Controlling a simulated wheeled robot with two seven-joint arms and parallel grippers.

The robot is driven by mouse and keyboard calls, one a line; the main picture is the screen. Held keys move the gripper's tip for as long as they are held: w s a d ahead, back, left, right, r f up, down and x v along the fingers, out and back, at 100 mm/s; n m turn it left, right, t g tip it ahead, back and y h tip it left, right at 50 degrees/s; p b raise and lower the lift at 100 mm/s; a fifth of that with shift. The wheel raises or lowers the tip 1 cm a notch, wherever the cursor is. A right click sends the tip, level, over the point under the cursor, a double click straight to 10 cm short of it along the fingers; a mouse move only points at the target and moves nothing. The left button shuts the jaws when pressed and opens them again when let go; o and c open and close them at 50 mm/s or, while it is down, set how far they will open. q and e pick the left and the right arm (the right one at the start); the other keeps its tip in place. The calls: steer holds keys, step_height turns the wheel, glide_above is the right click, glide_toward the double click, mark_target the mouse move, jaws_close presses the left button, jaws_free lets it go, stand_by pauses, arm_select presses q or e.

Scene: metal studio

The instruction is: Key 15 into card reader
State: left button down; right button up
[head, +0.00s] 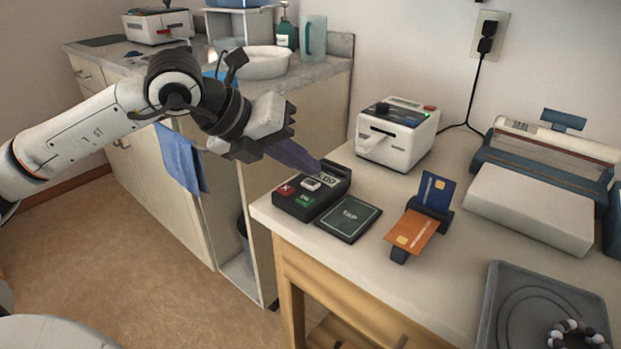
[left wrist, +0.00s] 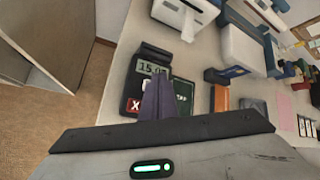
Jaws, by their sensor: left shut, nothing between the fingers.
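The black card reader (head: 296,205) sits at the near left corner of the counter, with red, white and green keys and a small display at its far end. In the left wrist view the reader's display (left wrist: 150,67) reads 15.0, with its right end close to my fingers; in the head view only ".00" shows. My left gripper (head: 318,167) is shut and empty, its purple fingers reaching over the far end of the reader. In the left wrist view my fingers (left wrist: 158,84) cover part of the keypad. I cannot tell whether the tips touch it. My right gripper is not in view.
A black TAP pad (head: 349,218) lies beside the reader. A stand (head: 443,218) holds a blue card (head: 437,189) and an orange card (head: 414,233). A white printer (head: 397,134) stands behind. A grey tray (head: 490,300) with a bracelet (head: 572,335) is at front right.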

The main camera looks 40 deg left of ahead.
arm_select(q)
steer(key=shift+f, duration=0.15)
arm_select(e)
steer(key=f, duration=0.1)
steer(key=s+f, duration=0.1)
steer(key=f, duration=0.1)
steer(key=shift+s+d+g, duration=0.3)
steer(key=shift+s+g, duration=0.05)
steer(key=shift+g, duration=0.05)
arm_select(q)
step_height(320, 180, up, 5)
steer(key=p, duration=0.4)
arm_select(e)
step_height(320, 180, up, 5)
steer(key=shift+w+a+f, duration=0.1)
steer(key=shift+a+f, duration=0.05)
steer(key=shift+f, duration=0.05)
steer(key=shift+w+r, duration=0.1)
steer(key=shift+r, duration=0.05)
